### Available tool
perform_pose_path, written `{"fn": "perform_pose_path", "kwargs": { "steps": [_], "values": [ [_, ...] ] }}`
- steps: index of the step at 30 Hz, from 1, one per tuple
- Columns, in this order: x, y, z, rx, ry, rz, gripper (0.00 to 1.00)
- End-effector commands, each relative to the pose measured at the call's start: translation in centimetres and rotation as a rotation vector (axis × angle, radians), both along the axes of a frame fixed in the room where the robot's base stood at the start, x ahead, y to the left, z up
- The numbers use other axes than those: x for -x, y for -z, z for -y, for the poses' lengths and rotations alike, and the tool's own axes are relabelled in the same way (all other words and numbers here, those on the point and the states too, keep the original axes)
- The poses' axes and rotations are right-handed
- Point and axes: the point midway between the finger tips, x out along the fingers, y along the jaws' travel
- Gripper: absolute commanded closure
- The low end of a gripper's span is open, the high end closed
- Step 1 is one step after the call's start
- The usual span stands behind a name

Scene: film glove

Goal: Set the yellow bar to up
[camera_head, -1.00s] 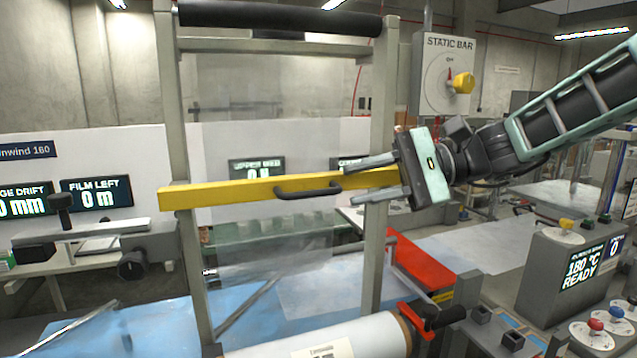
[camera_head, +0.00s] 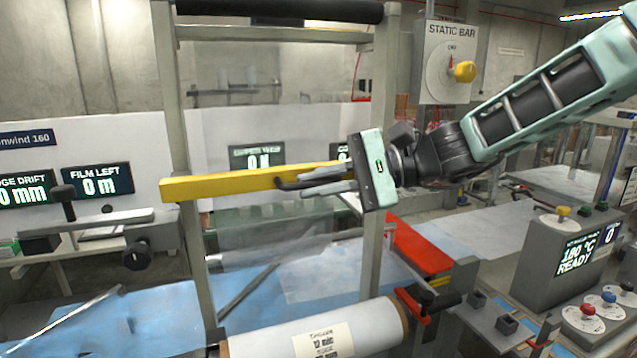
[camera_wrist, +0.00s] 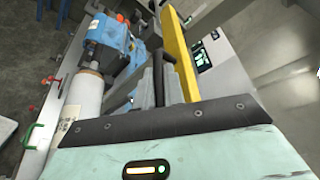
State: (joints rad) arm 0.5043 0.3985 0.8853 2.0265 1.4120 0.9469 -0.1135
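The yellow bar (camera_head: 228,185) lies across the upright metal frame at mid-height, nearly level, with its right part behind my gripper. Its black handle (camera_head: 288,185) shows only at its left end; the rest is hidden by my fingers. My gripper (camera_head: 327,181) is at the handle, its two grey fingers pointing left, one above the other with a narrow gap. In the wrist view, the yellow bar (camera_wrist: 178,55) runs along the right of the dark handle (camera_wrist: 158,75). I cannot tell whether the fingers are pressed on the handle or only around it.
The metal frame's left post (camera_head: 175,110) and black top roller (camera_head: 280,10) surround the bar. A white film roll (camera_head: 270,342) lies below. A STATIC BAR box (camera_head: 447,60) with a yellow knob stands at upper right. A control console (camera_head: 545,265) is at right.

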Motion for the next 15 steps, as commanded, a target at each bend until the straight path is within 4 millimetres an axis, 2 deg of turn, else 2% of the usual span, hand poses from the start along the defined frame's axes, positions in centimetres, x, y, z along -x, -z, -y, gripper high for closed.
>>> {"fn": "perform_pose_path", "kwargs": {
  "steps": [5, 15],
  "values": [
    [0.0, -0.8, 0.0, 0.0, 0.0, 0.002, 1.0],
    [0.0, -9.0, 0.0, -0.001, 0.001, 0.004, 1.0]
  ]
}}
